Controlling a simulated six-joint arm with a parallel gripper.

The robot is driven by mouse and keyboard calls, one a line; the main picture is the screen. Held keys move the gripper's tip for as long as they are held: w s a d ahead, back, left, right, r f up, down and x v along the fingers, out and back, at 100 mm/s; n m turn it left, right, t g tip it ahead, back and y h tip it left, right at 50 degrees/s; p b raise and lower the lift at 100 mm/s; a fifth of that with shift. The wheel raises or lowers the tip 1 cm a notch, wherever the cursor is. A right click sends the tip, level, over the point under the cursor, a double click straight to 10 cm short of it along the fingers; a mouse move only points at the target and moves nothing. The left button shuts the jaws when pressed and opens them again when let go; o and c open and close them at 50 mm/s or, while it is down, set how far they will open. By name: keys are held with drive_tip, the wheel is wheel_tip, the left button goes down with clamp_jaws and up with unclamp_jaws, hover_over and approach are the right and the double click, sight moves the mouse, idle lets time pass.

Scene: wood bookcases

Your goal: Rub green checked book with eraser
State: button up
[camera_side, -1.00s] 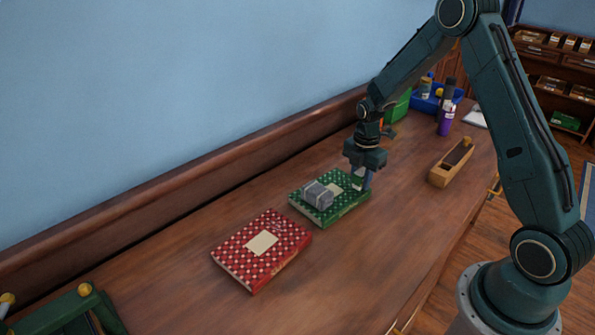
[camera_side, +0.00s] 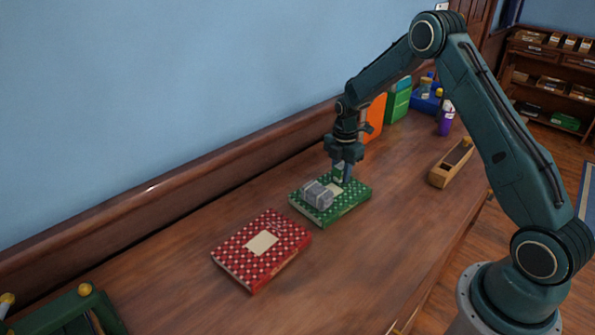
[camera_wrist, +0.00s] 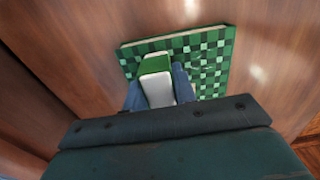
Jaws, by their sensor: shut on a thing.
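The green checked book (camera_side: 352,198) lies flat on the wooden desk, and its checked cover fills the upper middle of the wrist view (camera_wrist: 212,62). My gripper (camera_side: 341,178) is shut on the eraser (camera_wrist: 157,82), a white block with a green band. The eraser is over the book's far part in the side view; I cannot tell whether it touches the cover. A grey block (camera_side: 317,194) sits on the book's left part, left of my gripper. It does not show in the wrist view.
A red checked book (camera_side: 246,246) lies to the left. The desk's front middle is clear.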

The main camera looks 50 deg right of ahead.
sight(359, 191)
drive_tip(key=shift+s+a, duration=0.15)
drive_tip(key=shift+s, duration=1.65)
drive_tip(key=shift+s+a, duration=0.15)
drive_tip(key=shift+s, duration=1.65)
wheel_tip(359, 191, up, 8)
drive_tip(key=shift+w, duration=0.15)
